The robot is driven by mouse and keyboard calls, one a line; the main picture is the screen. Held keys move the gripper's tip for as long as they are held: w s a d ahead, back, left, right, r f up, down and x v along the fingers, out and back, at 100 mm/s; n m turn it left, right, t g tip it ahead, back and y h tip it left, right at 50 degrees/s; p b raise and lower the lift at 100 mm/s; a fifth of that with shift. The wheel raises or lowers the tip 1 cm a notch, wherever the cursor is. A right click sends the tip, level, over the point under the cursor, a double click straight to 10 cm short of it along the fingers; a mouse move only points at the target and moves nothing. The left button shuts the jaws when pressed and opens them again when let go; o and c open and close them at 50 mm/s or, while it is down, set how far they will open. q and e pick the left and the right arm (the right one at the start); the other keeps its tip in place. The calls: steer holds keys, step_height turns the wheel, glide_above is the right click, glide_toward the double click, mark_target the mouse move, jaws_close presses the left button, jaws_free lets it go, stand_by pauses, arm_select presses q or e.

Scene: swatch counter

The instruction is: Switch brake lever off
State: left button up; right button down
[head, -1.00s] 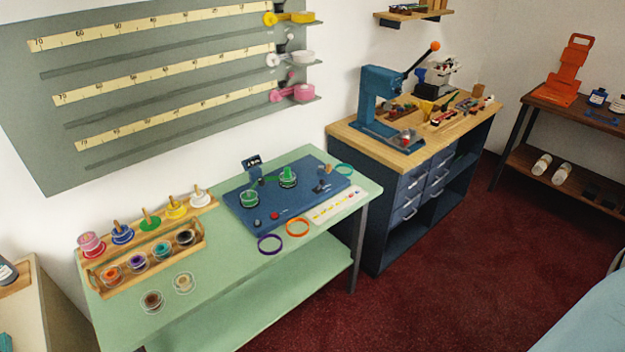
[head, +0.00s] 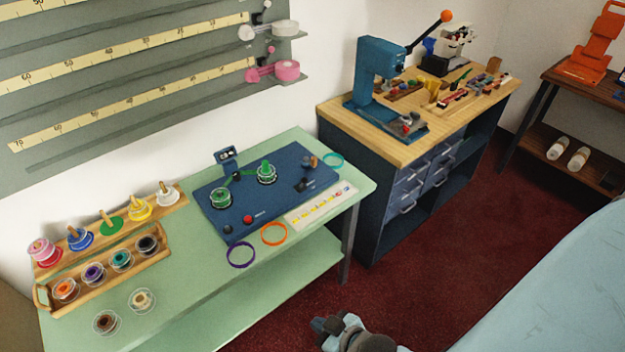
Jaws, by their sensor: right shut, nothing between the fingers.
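A blue winding board (head: 265,205) lies on the pale green table. It carries two green spools, the left one (head: 221,197) and the right one (head: 266,173), and a small counter (head: 226,157) at its back edge. A small black part (head: 302,185), possibly the brake lever, sits on the board's right side; its position is too small to tell. A red button (head: 247,219) and a black knob (head: 227,229) are at the front left. My right gripper (head: 328,325) is low at the bottom edge, shut and empty, well away from the board. My left gripper is out of view.
A wooden rack of coloured spools (head: 110,265) stands on the table's left. Purple (head: 240,255) and orange (head: 274,234) rings lie by the board's front edge. A wood-topped cabinet (head: 470,122) with a blue press stands behind right. Red carpet lies in front.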

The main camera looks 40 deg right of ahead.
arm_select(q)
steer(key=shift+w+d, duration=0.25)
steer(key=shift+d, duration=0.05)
arm_select(e)
steer(key=shift+w+d, duration=0.2)
steer(key=shift+d, duration=0.05)
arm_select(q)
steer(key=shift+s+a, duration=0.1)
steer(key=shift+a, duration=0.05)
arm_select(e)
steer(key=shift+s+a, duration=0.1)
steer(key=shift+a, duration=0.05)
